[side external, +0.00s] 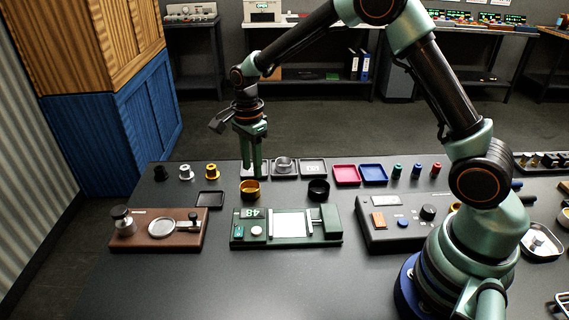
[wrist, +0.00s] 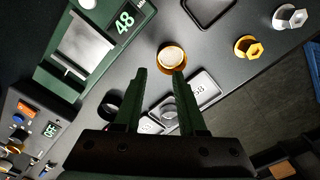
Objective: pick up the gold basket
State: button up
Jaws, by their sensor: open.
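The gold basket (side external: 250,190) is a short round cup standing on the dark table, behind the green device marked 48 (side external: 250,232). In the wrist view the gold basket (wrist: 172,57) shows its pale inside, just beyond my fingertips. My gripper (side external: 252,174) points down with its two green fingers apart and nothing between the tips. In the side view the tips are just behind and above the gold basket. In the wrist view my gripper (wrist: 159,73) is also open. I cannot tell the exact height gap.
A black basket (side external: 318,190) stands to the right. A silver basket (side external: 284,162) sits on a labelled tray behind. Gold, silver and black flanged pieces stand at the back left, including the gold one (side external: 211,170). An empty dark tray (side external: 209,199) lies left of the gold basket.

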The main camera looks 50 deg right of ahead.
aim_at(256, 188)
jog(key=shift+s+d+f, duration=0.1)
jog(key=shift+f, duration=1.85)
jog(key=shift+s+d+f, duration=0.1)
jog(key=shift+f, duration=1.8)
grip_shut()
